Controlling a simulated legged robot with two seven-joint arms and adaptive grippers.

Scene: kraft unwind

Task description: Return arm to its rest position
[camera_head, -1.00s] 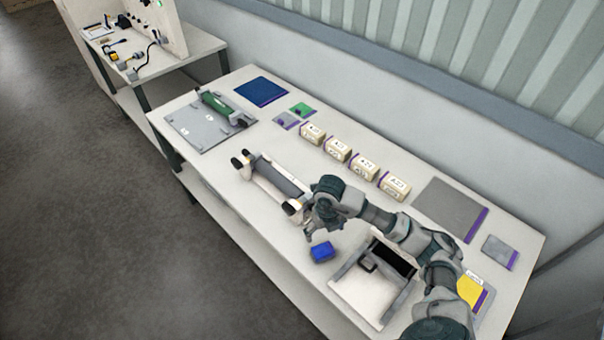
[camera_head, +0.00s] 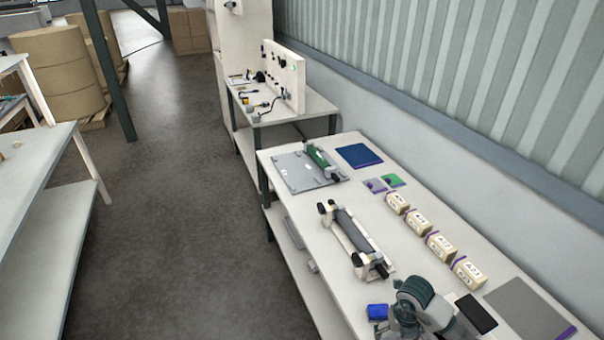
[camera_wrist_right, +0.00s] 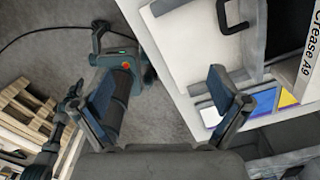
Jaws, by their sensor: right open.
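My right arm (camera_head: 415,297) enters the head view at the bottom edge, just right of a small blue block (camera_head: 377,312) on the bench. Its fingers are mostly cut off there. In the right wrist view my right gripper (camera_wrist_right: 157,90) has its two fingers spread wide with nothing between them. Beyond the fingers are the grey floor and, at right, the bench edge (camera_wrist_right: 170,75). My left gripper cannot be made out in either view.
The white bench holds a roller stand (camera_head: 352,240), a grey plate fixture (camera_head: 303,172), several labelled boxes (camera_head: 440,245), a blue mat (camera_head: 359,156) and a grey mat (camera_head: 525,310). A second bench (camera_head: 30,200) stands at left. Open floor (camera_head: 170,200) lies between them.

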